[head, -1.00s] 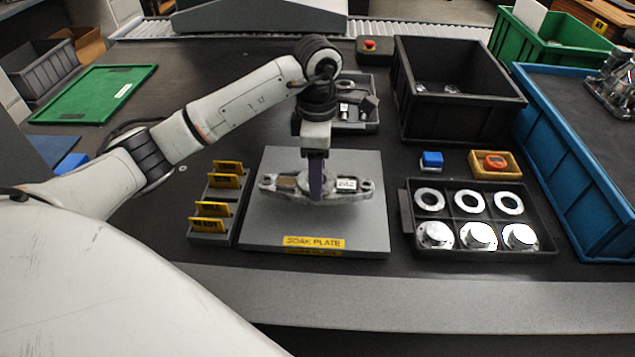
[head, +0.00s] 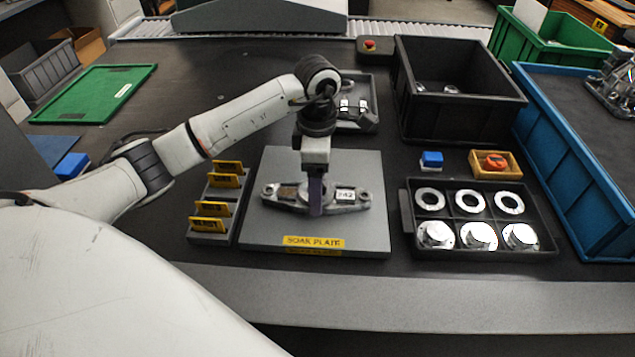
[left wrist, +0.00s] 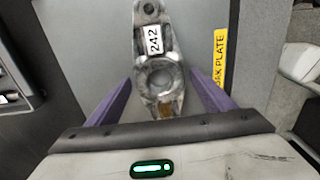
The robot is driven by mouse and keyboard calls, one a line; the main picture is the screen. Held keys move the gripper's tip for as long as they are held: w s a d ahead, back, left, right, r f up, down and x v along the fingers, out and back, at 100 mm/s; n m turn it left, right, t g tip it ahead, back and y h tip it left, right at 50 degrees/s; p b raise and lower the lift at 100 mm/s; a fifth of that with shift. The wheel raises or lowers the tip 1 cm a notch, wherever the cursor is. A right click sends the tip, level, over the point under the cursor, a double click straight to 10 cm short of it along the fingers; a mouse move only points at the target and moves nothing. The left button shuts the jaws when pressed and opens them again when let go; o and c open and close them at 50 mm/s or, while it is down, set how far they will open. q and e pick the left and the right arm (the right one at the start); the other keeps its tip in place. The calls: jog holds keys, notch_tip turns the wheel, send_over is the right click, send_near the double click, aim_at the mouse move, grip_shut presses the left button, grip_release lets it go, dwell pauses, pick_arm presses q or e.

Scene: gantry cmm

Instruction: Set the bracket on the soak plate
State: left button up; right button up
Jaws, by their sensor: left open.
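The bracket (head: 340,197), a grey metal casting with a round hub and a white "242" label, lies flat on the grey soak plate (head: 260,222), which bears a yellow "SOAK PLATE" label. My left gripper (head: 317,208) is right over the bracket's middle with its purple fingers pointing down. In the left wrist view the fingers of the gripper (left wrist: 162,95) are spread on either side of the bracket's hub (left wrist: 158,75), with gaps beside it. The bracket's middle is partly hidden by the gripper in the head view. My right gripper is not in view.
A rack of yellow tags (head: 208,238) stands left of the plate. A black tray (head: 410,245) of rings and round metal parts stands at right. A black bin (head: 455,120), a blue bin (head: 575,150) and a small grey tray (head: 370,125) lie behind and beside.

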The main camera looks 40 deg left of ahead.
pick_arm(q)
notch_tip(320, 180, up, 12)
jog(key=shift+r+p, duration=0.15)
jog(key=shift+p, duration=0.15)
